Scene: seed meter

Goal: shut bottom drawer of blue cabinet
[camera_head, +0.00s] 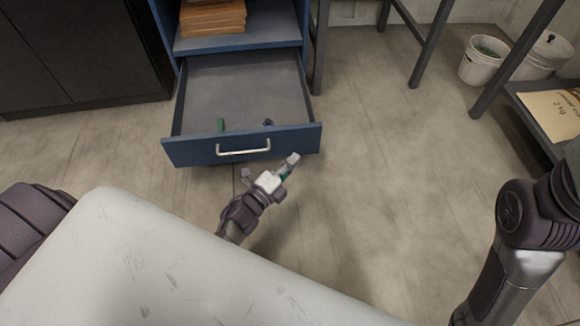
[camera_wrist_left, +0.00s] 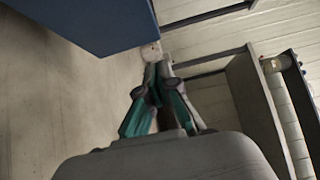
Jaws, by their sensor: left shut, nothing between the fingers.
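The blue cabinet (camera_head: 240,40) stands at the top of the head view. Its bottom drawer (camera_head: 195,154) is pulled well out toward me, with a silver bar handle (camera_head: 243,148) on its blue front. A small green item and a dark blue one lie inside behind the front. My left gripper (camera_head: 291,160) is shut and empty, just in front of the drawer front, right of the handle. I cannot tell whether it touches the front. In the left wrist view the shut fingertips (camera_wrist_left: 158,62) show beside a blue panel (camera_wrist_left: 95,22). My right gripper is out of view; only my right arm shows.
Brown boxes (camera_head: 212,18) sit on the cabinet shelf above the drawer. A dark cabinet (camera_head: 75,55) stands at left. White buckets (camera_head: 482,62) and a metal rack (camera_head: 535,118) with a labelled bag (camera_head: 555,112) are at right. The floor (camera_head: 390,150) between is clear.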

